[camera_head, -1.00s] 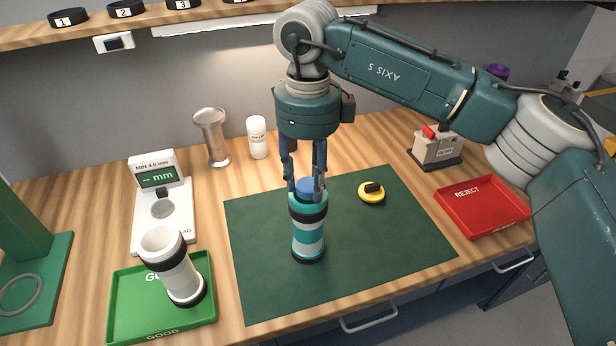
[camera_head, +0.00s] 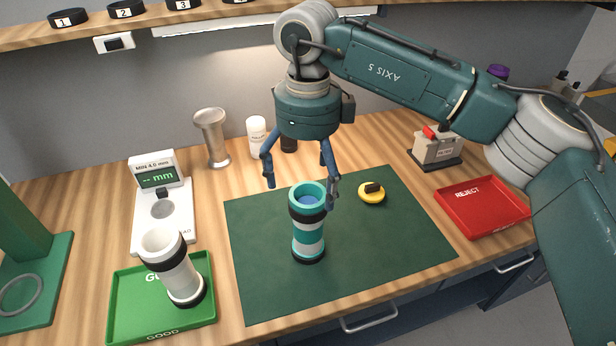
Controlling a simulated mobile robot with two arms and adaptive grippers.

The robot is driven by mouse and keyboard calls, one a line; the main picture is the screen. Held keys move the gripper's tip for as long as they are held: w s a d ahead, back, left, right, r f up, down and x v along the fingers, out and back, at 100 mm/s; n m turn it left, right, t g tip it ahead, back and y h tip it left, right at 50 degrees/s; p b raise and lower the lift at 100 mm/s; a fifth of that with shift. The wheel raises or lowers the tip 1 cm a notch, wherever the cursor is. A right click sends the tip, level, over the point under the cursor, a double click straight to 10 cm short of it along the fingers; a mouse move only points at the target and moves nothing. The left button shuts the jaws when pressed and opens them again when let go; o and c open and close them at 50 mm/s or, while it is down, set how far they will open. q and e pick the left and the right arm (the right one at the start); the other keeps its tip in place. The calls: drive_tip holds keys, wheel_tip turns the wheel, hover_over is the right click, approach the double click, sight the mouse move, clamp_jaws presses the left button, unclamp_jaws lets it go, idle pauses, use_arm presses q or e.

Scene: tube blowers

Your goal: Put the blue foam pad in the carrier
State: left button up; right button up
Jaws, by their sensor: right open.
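The carrier, a teal and white tube with black bands (camera_head: 309,240), stands upright on the dark green mat (camera_head: 260,285). The blue foam pad (camera_head: 308,201) sits inside its open top, below the teal rim; how deep it reaches is hidden. My right gripper (camera_head: 302,194) is open above the carrier, its fingers spread to either side of the mouth and empty. The right finger is close to the rim; I cannot tell whether it touches. My left gripper is not in view.
A white tube (camera_head: 172,265) stands in the green GOOD tray (camera_head: 130,310). A thickness gauge (camera_head: 150,225), a metal cup (camera_head: 212,140) and a white bottle (camera_head: 257,138) stand behind. A yellow disc (camera_head: 371,195) lies on the mat, and the red REJECT tray (camera_head: 485,215) is at right.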

drive_tip(key=shift+o, duration=0.8)
drive_tip(key=shift+r, duration=0.15)
wheel_tip(320, 180, up, 12)
